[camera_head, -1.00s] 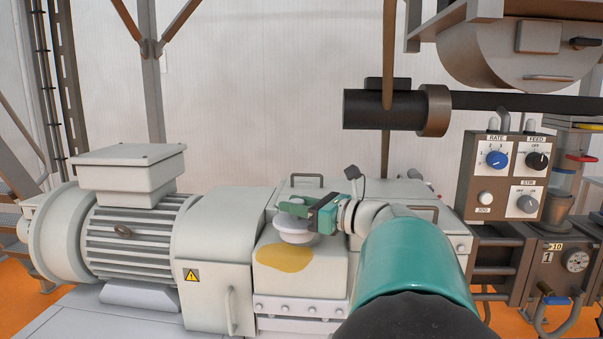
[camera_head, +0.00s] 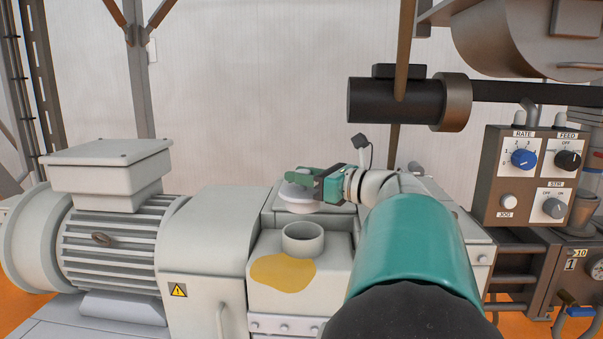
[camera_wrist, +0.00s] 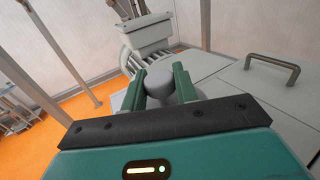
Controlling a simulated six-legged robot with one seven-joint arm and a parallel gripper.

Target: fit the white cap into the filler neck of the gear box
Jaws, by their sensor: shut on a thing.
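The white cap (camera_head: 299,195) is a pale round piece with a wide flange. My gripper (camera_head: 300,180) is shut on its upper part and holds it flange down. In the wrist view the cap's rounded top (camera_wrist: 160,82) sits between my two green fingers (camera_wrist: 158,88). The filler neck (camera_head: 303,239) is a short, wide, pale tube standing on top of the gear box (camera_head: 328,270). Its mouth is open and uncovered. The cap appears above and behind the neck, apart from it. The cap's underside is hidden.
A yellow patch (camera_head: 283,272) lies beside the neck. A finned motor (camera_head: 118,240) stands at the left. A dark horizontal cylinder (camera_head: 395,100) hangs behind my arm. A control panel (camera_head: 533,178) with knobs is at the right. A handle (camera_wrist: 272,68) rises from the housing in the wrist view.

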